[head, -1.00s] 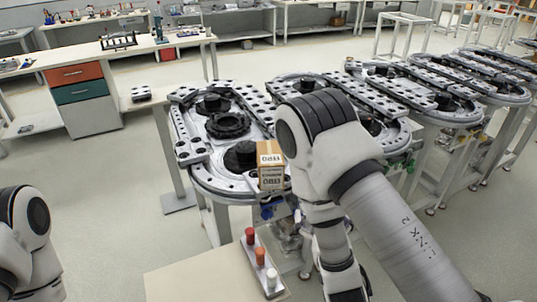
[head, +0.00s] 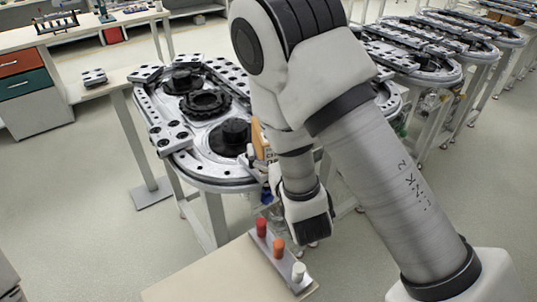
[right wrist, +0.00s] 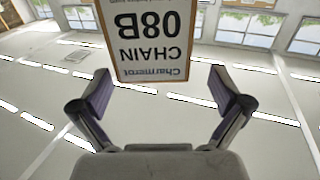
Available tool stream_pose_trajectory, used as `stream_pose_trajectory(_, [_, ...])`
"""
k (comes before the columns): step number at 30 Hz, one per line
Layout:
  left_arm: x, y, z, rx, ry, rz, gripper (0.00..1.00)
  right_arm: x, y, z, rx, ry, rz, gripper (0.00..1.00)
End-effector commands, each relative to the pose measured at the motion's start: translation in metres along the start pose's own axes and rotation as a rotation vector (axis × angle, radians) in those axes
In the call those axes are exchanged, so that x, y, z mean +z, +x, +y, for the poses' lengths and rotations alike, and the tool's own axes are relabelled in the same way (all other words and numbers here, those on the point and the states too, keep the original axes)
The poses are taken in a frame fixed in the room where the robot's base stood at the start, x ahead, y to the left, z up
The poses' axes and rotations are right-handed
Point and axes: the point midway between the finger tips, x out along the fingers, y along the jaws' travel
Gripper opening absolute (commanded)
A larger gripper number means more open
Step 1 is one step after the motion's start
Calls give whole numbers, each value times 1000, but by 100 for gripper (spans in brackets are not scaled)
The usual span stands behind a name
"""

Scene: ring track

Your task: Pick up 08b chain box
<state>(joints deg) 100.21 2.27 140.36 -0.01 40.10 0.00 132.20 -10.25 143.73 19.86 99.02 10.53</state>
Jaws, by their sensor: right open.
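The 08b chain box is a small brown cardboard box with a white label. In the head view it (head: 259,140) stands at the near edge of the nearest ring track (head: 215,172), mostly hidden behind my right arm. In the right wrist view the box (right wrist: 152,45) shows upside down at the top, its label reading "08B CHAIN". My right gripper (right wrist: 159,88) is open, its two fingers apart on either side below the box, not touching it in the picture. My left gripper is not in view.
A low table (head: 205,275) in front carries a rack with red (head: 261,227), orange (head: 279,248) and white (head: 299,271) pieces, close below my right wrist. Black round parts (head: 231,137) sit on the track beside the box. More ring tracks extend back right.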

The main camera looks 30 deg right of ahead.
Motion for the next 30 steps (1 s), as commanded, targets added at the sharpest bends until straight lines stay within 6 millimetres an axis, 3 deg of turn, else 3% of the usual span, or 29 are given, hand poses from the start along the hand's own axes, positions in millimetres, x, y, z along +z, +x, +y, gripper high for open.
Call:
stream_pose_trajectory(10, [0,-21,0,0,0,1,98,-4,49,6,1,2,0,100])
stream_pose_trajectory(17, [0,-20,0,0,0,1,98,-2,53,6,0,-1,-1,100])
stream_pose_trajectory(20, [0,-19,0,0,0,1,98,-2,52,6,0,-1,-1,72])
stream_pose_trajectory(25, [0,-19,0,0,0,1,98,-2,52,6,0,0,-1,11])
stream_pose_trajectory(26, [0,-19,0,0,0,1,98,-2,52,6,0,0,-1,5])
stream_pose_trajectory(30, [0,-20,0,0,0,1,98,-4,53,6,0,0,4,5])
